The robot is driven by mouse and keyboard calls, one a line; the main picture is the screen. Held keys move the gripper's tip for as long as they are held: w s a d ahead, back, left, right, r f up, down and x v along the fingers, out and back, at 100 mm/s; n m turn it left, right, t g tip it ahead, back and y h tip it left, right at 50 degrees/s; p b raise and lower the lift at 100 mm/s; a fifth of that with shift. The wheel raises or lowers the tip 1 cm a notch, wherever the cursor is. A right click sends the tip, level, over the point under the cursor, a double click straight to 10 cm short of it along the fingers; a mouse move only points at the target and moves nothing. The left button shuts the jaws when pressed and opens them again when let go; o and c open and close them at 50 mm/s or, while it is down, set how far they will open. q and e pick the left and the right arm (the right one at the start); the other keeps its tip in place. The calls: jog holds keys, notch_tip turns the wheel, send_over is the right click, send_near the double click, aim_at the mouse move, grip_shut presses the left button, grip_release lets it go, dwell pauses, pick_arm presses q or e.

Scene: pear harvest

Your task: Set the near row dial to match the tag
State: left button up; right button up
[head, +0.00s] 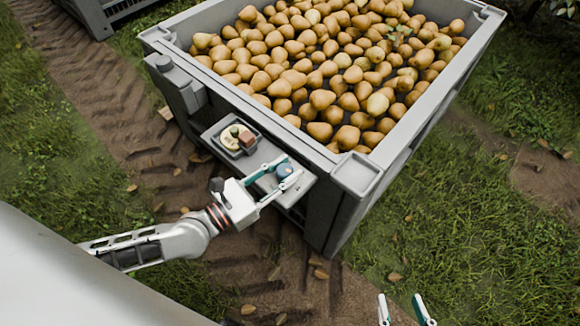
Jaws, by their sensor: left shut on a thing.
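A grey bin (440,105) full of pears has a small grey shelf (217,136) on its near left side. A round blue-grey knob (285,171), which looks like the dial, sits at the shelf's right end. My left gripper (288,168) has a finger on either side of the knob and is shut on it. The fingers hide part of the knob, and I cannot read its setting or any tag. My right gripper (400,299) is at the bottom edge, its two fingertips apart and empty, far from the shelf.
A dark square tray (248,151) on the shelf, left of the knob, holds a cream round piece (230,139) and a reddish-brown block (247,138). Another grey bin (92,15) stands at top left. Rutted soil and open grass surround the bin.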

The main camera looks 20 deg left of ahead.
pick_arm(q)
jog(key=h+b, duration=0.1)
jog(key=f+m+g+h+b, duration=0.1)
jog(key=b, duration=0.1)
jog(key=shift+s+f+m+g, duration=0.15)
jog(key=shift+f+m+g, duration=0.05)
jog(key=shift+m+g, duration=0.1)
jog(key=m+g+h+b, duration=0.1)
jog(key=b, duration=0.2)
jog(key=shift+r, duration=0.2)
jog(key=shift+r+m+h+b, duration=0.2)
jog(key=shift+m+h+b, duration=0.1)
jog(key=shift+h+b, duration=0.3)
jog(key=shift+w+r+m+g+b, duration=0.2)
jog(key=shift+r+m+g+b, duration=0.1)
jog(key=shift+g+b, duration=0.3)
pick_arm(e)
jog(key=s+a+m+t+y, duration=0.1)
jog(key=a+m, duration=0.7)
jog(key=shift+s+a+y, duration=0.2)
jog(key=shift+a+y, duration=0.1)
jog(key=shift+a, duration=0.1)
pick_arm(q)
jog(key=shift+r, duration=0.15)
jog(key=o, duration=1.1)
jog(key=shift+s+a, duration=0.1)
